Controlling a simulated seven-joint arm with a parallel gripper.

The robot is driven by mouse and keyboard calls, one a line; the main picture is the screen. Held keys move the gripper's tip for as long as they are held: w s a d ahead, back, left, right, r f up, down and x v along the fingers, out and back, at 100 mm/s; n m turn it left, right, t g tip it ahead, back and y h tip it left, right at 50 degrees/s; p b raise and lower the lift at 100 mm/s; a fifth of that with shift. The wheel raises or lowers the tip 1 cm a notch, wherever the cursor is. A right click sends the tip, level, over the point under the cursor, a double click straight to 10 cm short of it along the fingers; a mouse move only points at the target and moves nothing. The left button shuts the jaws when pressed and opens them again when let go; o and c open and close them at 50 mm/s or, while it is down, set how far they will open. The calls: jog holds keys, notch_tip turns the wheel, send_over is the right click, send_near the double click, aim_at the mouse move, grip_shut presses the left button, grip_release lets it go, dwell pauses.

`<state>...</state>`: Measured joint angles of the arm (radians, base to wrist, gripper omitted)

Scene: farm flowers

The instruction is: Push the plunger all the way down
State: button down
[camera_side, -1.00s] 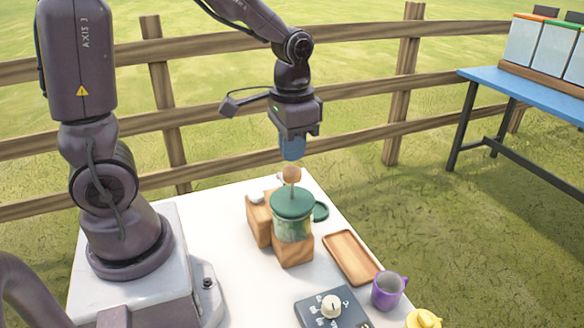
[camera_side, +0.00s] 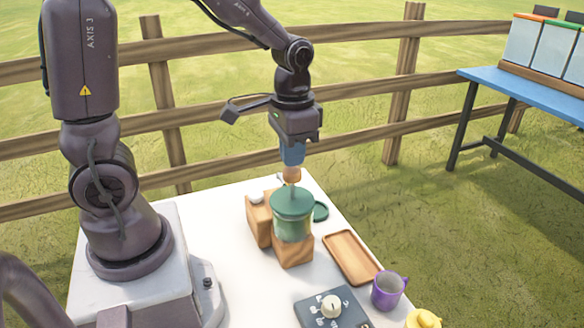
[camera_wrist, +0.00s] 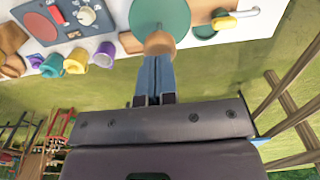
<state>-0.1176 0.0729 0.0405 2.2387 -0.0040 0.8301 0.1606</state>
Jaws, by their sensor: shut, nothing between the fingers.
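The press (camera_side: 292,226) is a glass jar with a green lid (camera_side: 291,203), standing on a wooden block (camera_side: 294,252). Its plunger has a round wooden knob (camera_side: 292,175) above the lid; only a short piece of rod shows under the knob. My gripper (camera_side: 292,164) is shut, its blue fingers pointing down with the tips at the top of the knob. In the wrist view the fingers (camera_wrist: 155,75) reach the knob (camera_wrist: 160,44), with the green lid (camera_wrist: 172,14) behind it. Whether they press on it firmly cannot be told.
A wooden tray (camera_side: 350,257), a purple mug (camera_side: 388,290), a control panel with a white knob (camera_side: 331,307) and a yellow item (camera_side: 424,319) are to the right and front. A second wooden block (camera_side: 259,222) stands behind left.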

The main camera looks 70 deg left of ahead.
aim_at(292, 170)
jog(key=shift+f, duration=2.55)
jog(key=shift+r, duration=3.15)
jog(key=shift+r, duration=0.1)
notch_tip(292, 170, up, 6)
jog(key=shift+f, duration=0.1)
